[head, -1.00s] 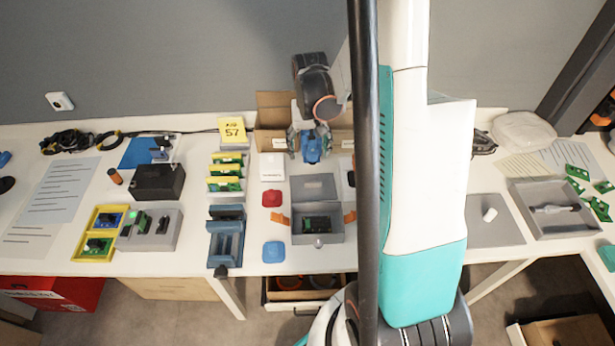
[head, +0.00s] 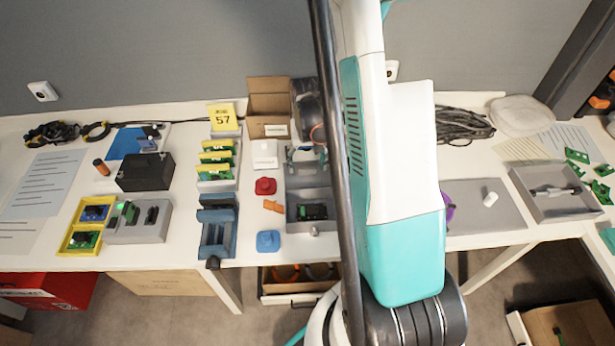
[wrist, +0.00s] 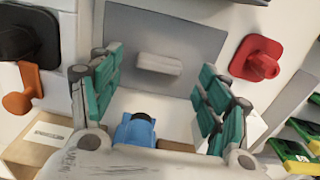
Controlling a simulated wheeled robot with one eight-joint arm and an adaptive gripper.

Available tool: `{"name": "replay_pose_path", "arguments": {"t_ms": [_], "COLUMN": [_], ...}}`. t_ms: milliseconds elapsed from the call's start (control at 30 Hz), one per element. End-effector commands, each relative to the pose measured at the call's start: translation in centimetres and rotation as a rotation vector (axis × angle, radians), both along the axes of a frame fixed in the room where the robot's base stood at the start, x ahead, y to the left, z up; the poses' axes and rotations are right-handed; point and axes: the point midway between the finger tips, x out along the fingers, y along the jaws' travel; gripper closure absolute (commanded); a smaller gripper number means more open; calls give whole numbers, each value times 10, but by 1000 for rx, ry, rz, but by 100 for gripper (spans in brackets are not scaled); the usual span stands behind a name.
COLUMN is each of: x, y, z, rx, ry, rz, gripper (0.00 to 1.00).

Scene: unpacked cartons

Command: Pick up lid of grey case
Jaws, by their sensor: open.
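The grey case (head: 318,228) stands open near the table's front edge, with a green board inside. Its flat grey lid (head: 300,178) lies directly behind it, partly hidden by my gripper and arm. In the wrist view the lid (wrist: 185,35) fills the upper middle, with a pale bar handle (wrist: 158,64) on it. My gripper (head: 306,156) is over the lid. In the wrist view my gripper (wrist: 160,68) is open, with one teal finger on each side of the handle. Nothing is held. I cannot tell whether the fingers touch the lid.
A red part (head: 265,186) and an orange clip (head: 273,207) lie left of the lid and case. A blue part (head: 268,241) is near the front edge. An open carton (head: 268,97) stands behind. A blue rack (head: 218,232) stands further left.

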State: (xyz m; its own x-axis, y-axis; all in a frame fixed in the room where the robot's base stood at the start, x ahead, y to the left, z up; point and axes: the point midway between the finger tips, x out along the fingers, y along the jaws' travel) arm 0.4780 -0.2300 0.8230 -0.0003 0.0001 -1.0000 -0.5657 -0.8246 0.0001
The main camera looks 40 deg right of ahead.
Motion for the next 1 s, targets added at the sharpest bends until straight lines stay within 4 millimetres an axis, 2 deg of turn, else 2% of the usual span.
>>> {"name": "replay_pose_path", "arguments": {"t_ms": [33, 133, 400, 467, 633, 1000], "x": [-1, -1, -1, -1, -1, -1], "y": [-1, -1, 0, 0, 0, 0], "z": [-13, -25, -28, -28, -28, -26], "rx": [0, 0, 0, 0, 0, 0], "ry": [0, 0, 0, 0, 0, 0], "rz": [-1, 0, 0, 0, 0, 0], "gripper": [30, 30, 30, 41, 80, 81]}}
